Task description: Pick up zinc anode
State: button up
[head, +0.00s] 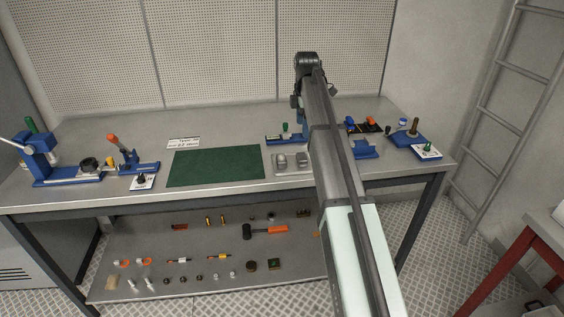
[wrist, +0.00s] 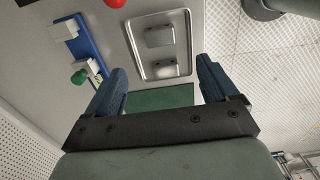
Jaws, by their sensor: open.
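Two grey metal blocks lie in a shallow metal tray (head: 275,173), which also shows in the wrist view (wrist: 188,30). One block (wrist: 158,36) is farther from my gripper and the other (wrist: 166,68) is nearer. They look like zinc anodes, but no marking is readable. In the head view the blocks (head: 281,161) sit just left of my arm. My gripper (wrist: 163,72) is open and empty, its two blue fingers apart, with the tray beyond and between them. In the head view the fingers are hidden or too small to make out.
A green mat (head: 215,166) lies left of the tray. A blue fixture with a green knob (wrist: 79,76) stands beside the tray. Blue fixtures (head: 66,176) stand at the bench's left end and more (head: 407,139) at its right. The lower shelf (head: 205,258) holds several small parts and a hammer (head: 265,231).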

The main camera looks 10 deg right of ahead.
jog(key=shift+o, duration=0.4)
send_over(281, 158)
jog(key=f, duration=0.7)
jog(key=shift+s+d+f, duration=0.15)
jog(key=shift+s+f, duration=0.1)
jog(key=shift+w+f, duration=0.15)
jog(key=shift+f, duration=1.35)
jog(key=shift+w+f, duration=0.1)
jog(key=shift+f, duration=1.35)
jog(key=shift+c, duration=0.3)
jog(key=c, duration=1.4)
